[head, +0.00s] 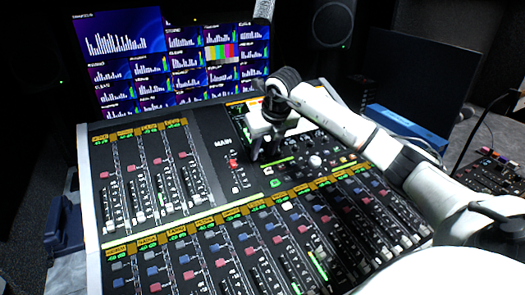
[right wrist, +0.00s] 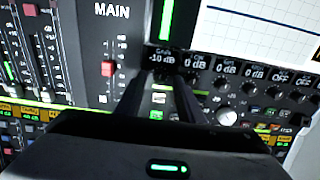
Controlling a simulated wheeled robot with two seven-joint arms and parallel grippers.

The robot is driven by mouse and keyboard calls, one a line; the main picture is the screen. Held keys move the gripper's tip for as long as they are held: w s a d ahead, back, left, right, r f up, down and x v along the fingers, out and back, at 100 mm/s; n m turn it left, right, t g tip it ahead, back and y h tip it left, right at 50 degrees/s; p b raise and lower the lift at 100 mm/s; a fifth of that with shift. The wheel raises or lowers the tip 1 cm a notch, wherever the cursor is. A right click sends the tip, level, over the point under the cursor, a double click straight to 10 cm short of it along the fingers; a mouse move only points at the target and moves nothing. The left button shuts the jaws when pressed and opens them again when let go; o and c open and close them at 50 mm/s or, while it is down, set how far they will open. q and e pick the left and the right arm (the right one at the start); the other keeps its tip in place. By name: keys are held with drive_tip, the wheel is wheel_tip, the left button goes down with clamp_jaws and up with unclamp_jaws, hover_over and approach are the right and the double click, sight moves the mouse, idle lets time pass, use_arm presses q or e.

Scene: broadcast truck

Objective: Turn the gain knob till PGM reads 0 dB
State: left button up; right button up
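My right gripper (head: 264,152) reaches down onto the upper middle of the mixing console (head: 88,190). In the right wrist view its two dark fingers (right wrist: 160,88) stand apart, just below a small readout (right wrist: 161,56) labelled Gain that shows -10 dB. The gain knob (right wrist: 161,74) is dark and shows poorly between the fingertips. There seems to be a gap beside it, and contact cannot be made out. In the head view the gripper hides the knob. I cannot read a PGM label. My left gripper is not in view.
Several like knobs (right wrist: 222,86) run right of the gain knob, close to the right finger. A pale round knob (right wrist: 227,116) lies below them. A red-capped MAIN fader (right wrist: 107,69) is left. Monitors (head: 120,45) stand behind the console.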

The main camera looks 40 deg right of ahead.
drive_tip(key=shift+w+d+f, duration=0.1)
drive_tip(key=shift+w+f, duration=0.15)
drive_tip(key=shift+f, duration=0.35)
clamp_jaws()
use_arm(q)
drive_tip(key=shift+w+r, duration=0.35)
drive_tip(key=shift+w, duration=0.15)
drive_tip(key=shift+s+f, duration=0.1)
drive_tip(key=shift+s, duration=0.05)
use_arm(e)
drive_tip(key=shift+m, duration=0.4)
drive_tip(key=m, duration=0.4)
drive_tip(key=shift+d, duration=0.1)
drive_tip(key=m, duration=0.3)
drive_tip(key=shift+b, duration=0.35)
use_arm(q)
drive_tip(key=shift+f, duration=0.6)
use_arm(e)
drive_tip(key=shift+m, duration=1.9)
